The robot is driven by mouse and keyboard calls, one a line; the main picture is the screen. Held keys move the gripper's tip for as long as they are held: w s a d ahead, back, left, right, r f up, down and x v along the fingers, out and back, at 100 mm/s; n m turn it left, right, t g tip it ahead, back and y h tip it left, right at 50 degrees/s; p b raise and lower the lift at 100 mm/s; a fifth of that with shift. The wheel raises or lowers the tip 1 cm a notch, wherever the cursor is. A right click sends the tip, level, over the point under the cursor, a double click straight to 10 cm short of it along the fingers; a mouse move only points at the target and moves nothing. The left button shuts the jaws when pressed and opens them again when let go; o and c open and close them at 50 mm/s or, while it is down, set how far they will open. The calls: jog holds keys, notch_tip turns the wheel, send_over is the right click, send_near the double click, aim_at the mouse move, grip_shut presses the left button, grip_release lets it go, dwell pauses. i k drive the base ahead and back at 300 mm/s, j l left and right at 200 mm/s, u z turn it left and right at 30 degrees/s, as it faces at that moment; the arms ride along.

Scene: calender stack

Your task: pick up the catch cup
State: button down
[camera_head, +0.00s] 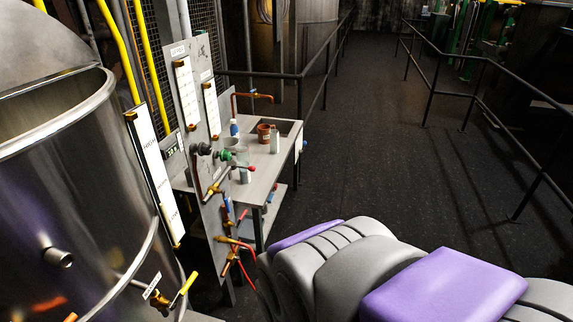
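A grey work table (264,185) stands by the panels left of centre. On it are a small reddish-brown cup (264,134) and a pale grey cup or bowl (232,144). I cannot tell which of these is the catch cup. Both look upright and nothing holds them. My grey and purple arm fills the lower right, well in front of the table and apart from it. Its fingers do not show.
A large steel tank (75,190) fills the left. A panel with valves and red and green knobs (215,200) partly blocks the table's near side. Small bottles (275,142) stand on the table. A dark railing (480,105) runs along the right; the floor (390,150) between is clear.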

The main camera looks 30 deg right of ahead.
aim_at(245, 178)
jog(key=z, duration=0.45)
jog(key=i+l, duration=0.25)
jog(key=i, duration=0.25)
jog(key=i+l+u, duration=0.1)
jog(key=i, duration=0.4)
jog(key=i+l, duration=0.35)
jog(key=i+l+u, duration=0.1)
jog(key=i+l, duration=0.2)
jog(key=i, duration=0.3)
